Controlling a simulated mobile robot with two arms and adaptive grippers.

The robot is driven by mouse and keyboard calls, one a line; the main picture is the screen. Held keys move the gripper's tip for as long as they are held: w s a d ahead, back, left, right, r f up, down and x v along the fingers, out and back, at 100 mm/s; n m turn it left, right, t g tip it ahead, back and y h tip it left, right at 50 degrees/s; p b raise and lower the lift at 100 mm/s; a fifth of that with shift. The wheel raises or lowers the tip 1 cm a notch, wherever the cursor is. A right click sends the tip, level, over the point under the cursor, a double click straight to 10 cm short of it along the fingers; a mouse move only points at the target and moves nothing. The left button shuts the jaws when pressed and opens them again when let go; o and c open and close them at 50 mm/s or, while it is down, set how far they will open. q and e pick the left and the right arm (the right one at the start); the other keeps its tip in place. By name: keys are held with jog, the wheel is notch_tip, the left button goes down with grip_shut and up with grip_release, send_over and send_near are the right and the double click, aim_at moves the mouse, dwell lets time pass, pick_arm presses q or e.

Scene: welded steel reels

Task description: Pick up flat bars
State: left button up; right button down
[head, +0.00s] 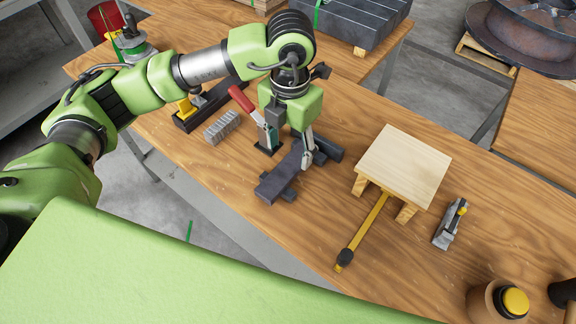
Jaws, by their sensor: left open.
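Dark grey flat bars (272,187) lie on the wooden workbench, crossing a shorter dark piece under them. A dark end (328,150) shows on the far right side of the gripper; whether it belongs to the same bar I cannot tell. My left gripper (302,158) points down over the bars, its jaws open. A pale finger shows at the bars' far part. The gripper hides part of the bars, and whether a finger touches them I cannot tell. My right gripper is not in view.
A red-handled clamp (243,101) stands close left of the gripper, beside a grey ribbed block (222,128). A small wooden stand (405,165) and a yellow-handled tool (363,230) lie to the right. A stapler-like tool (450,225) is farther right. Strapped dark bars (350,22) lie behind.

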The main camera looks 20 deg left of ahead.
aim_at(289, 166)
pick_arm(q)
notch_tip(289, 166, down, 3)
jog(key=shift+r, duration=0.2)
jog(key=f, duration=0.1)
jog(key=f+p, duration=0.2)
jog(key=f, duration=0.1)
jog(key=shift+w+a+f, duration=0.1)
jog(key=shift+w+a, duration=0.15)
jog(key=shift+a, duration=0.05)
jog(key=shift+f+p, duration=0.3)
jog(key=shift+f, duration=0.2)
grip_shut()
jog(key=shift+w+r, duration=0.15)
jog(key=shift+w, duration=0.1)
